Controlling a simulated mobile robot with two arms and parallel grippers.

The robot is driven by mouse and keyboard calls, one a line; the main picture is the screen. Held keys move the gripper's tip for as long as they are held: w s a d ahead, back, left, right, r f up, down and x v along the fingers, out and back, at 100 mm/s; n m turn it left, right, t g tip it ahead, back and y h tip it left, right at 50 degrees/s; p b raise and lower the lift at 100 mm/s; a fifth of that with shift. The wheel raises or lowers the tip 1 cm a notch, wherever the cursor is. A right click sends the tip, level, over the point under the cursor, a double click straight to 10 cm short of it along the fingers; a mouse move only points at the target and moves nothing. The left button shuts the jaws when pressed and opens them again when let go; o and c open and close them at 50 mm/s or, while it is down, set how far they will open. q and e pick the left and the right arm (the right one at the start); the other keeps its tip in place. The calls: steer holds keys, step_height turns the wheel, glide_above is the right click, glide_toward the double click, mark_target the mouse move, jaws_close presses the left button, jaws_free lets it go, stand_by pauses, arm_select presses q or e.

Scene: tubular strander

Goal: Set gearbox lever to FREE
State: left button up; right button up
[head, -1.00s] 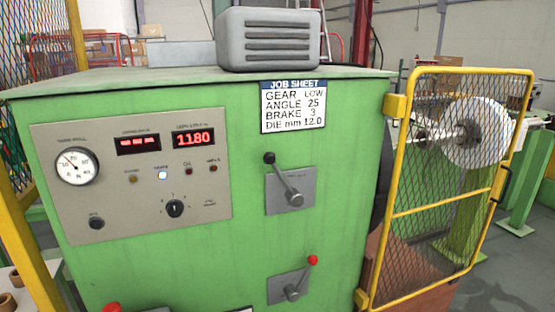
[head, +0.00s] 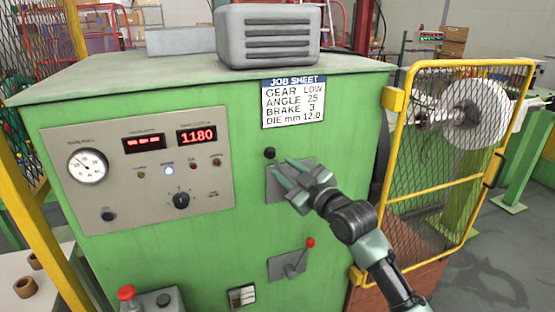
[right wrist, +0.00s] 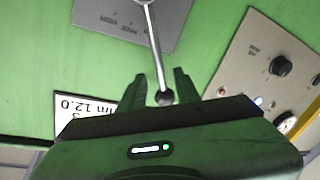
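The upper lever sits on a grey plate (head: 277,190) on the green cabinet front, below the job sheet. Its black knob (head: 269,153) points up and left. In the right wrist view its metal rod (right wrist: 153,40) runs down to the black knob (right wrist: 164,98). My right gripper (head: 281,167) is at this knob and hides much of the lever in the head view. In the right wrist view the right gripper (right wrist: 162,88) is open, with one finger on each side of the knob and small gaps showing. The plate's lettering is too small to read surely. My left gripper is out of view.
A second lever with a red knob (head: 310,242) is lower on the cabinet. A control panel (head: 140,205) with gauge and displays is to the left. A yellow mesh guard (head: 450,204) stands to the right. A red button (head: 127,293) is at the lower left.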

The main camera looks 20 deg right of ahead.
mark_target(279, 165)
steer(key=shift+p+x, duration=0.55)
steer(key=shift+x, duration=1.55)
jaws_close()
